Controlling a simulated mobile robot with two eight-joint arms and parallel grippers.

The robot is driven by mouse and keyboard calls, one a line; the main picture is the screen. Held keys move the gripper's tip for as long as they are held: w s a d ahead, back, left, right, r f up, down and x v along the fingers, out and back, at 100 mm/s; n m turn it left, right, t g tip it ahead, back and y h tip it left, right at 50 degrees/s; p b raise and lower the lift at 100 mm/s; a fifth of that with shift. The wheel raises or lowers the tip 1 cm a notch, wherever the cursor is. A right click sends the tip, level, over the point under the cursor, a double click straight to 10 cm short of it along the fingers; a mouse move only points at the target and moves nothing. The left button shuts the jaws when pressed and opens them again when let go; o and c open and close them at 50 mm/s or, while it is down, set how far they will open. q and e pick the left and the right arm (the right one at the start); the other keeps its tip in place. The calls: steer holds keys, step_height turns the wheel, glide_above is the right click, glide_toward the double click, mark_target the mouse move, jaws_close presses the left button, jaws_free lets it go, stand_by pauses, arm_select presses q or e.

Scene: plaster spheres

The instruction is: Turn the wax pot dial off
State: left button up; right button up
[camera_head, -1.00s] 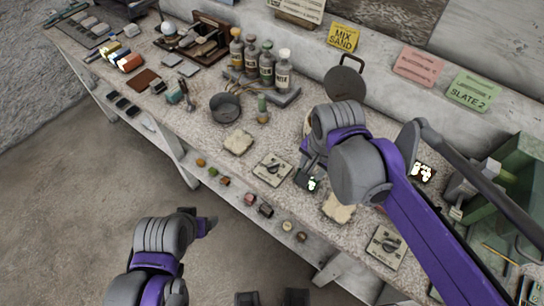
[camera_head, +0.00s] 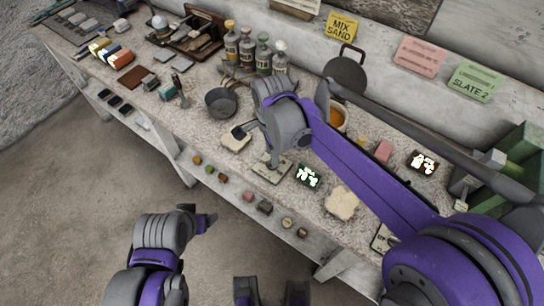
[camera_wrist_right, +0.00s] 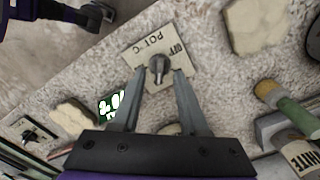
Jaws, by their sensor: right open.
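The wax pot dial is a grey knob (camera_wrist_right: 157,66) on a cream plate (camera_wrist_right: 135,54) marked "POT °C" and "OFF" in the right wrist view. Its pointer's exact setting is hard to read. In the head view the plate (camera_head: 270,174) lies at the bench's front, partly behind my gripper. My right gripper (camera_wrist_right: 161,84) is open, its fingers pointing at the dial with the knob between and just beyond the tips; contact cannot be told. My left gripper (camera_head: 207,221) is off the bench at lower left, its jaws unclear.
A small green display (camera_head: 308,176) lies right of the plate. Pale slabs lie left (camera_head: 236,140) and right (camera_head: 342,203). A dark pot (camera_head: 222,102) and several bottles (camera_head: 247,50) stand behind. A second dial plate (camera_wrist_right: 28,132) is farther along.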

steer(key=shift+f, duration=1.15)
jaws_close()
